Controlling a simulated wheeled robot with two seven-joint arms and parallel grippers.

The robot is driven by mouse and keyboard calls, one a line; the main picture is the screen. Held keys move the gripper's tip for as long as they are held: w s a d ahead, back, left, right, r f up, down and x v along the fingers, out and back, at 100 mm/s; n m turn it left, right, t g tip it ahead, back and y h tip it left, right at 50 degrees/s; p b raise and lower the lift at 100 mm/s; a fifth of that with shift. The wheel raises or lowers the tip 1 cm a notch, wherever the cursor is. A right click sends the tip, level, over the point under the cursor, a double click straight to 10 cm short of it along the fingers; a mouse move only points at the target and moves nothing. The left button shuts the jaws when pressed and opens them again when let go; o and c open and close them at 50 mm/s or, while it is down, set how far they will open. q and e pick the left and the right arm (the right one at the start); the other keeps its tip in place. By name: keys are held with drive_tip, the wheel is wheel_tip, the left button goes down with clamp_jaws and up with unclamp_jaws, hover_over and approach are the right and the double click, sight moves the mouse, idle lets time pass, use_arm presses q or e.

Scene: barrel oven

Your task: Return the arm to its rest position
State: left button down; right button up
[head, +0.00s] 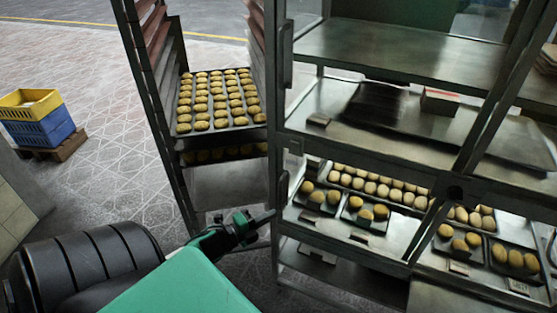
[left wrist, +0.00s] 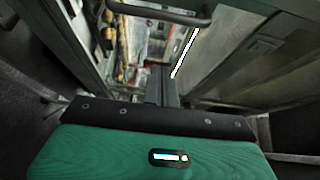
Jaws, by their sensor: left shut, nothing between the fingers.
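My left gripper (head: 262,218) reaches in from the lower left of the head view, on a green and black arm. Its dark fingers are shut with nothing between them. The fingertips are close to the left upright of the metal shelf cabinet (head: 400,45), near a dark handle; I cannot tell whether they touch. In the left wrist view the shut fingers (left wrist: 161,86) point at a narrow gap between metal frames, with a dark handle bar (left wrist: 160,12) across the top. My right gripper is not in view.
A rack holds a tray of buns (head: 218,103) behind the gripper. The cabinet's lower shelf holds several small trays of buns (head: 365,212). A yellow crate (head: 28,103) on a blue crate (head: 40,130) stands at the far left. The tiled floor (head: 110,150) between is clear.

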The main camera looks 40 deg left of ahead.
use_arm(q)
drive_tip(key=shift+v, duration=1.2)
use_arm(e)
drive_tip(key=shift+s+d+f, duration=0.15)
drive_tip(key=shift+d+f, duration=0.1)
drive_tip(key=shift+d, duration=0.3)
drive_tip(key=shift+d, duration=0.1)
